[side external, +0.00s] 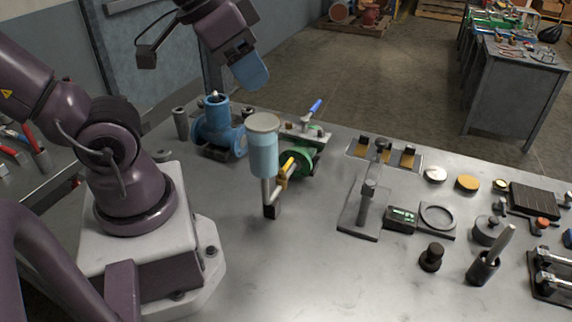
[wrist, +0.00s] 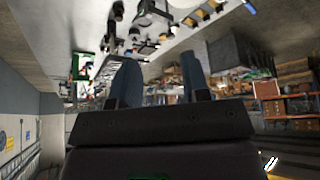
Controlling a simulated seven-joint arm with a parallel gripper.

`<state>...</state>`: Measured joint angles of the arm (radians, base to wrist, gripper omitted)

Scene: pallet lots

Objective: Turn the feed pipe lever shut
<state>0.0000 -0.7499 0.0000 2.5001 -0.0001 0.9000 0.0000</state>
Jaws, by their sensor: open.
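A pale blue cup with a cream lid (side external: 263,145) stands on a thin upright pipe with a dark foot (side external: 271,211). A yellow lever (side external: 287,167) sits beside that pipe, slanting up to the right, in front of a green round body (side external: 304,158). A second lever with a blue handle (side external: 315,106) tilts up behind it; which of the two belongs to the feed pipe I cannot tell. My gripper (side external: 252,72) is well above the bench, behind and above the cup, touching nothing. In the wrist view my gripper (wrist: 158,78) has its two blue fingers apart with nothing between them.
A blue pump-like casting (side external: 218,130) stands left of the cup, below my gripper. To the right are a post on a plate (side external: 366,205), a dark ring (side external: 437,217), a cup holding a rod (side external: 483,267) and black clamps (side external: 552,270). The front middle of the bench is clear.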

